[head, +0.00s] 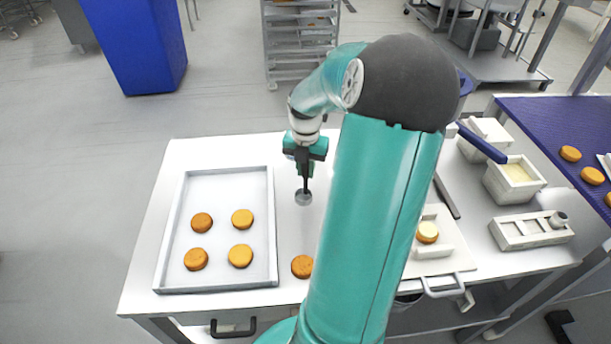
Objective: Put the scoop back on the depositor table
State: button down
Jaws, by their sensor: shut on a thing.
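My gripper (304,165) points down over the white table (150,270), right of the tray. It is shut on the scoop (303,197), which has a dark, thin handle and a small round grey end at the bottom. The scoop hangs roughly upright just above or on the tabletop; I cannot tell if it touches. The picture does not make clear which surface is the depositor table. My arm hides the middle of the work surface.
A tray (173,240) holds several golden rounds. A loose round (302,266) lies beside it. On the right are a board (460,262) with a filled round (427,232), a cream tub (515,185), a slotted white holder (530,231) and a blue belt (540,115) carrying rounds.

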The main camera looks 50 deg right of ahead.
aim_at(306, 176)
jog(key=shift+w+f, duration=0.1)
jog(key=shift+f, duration=1.5)
jog(key=shift+f, duration=0.15)
jog(key=c, duration=1.3)
grip_release()
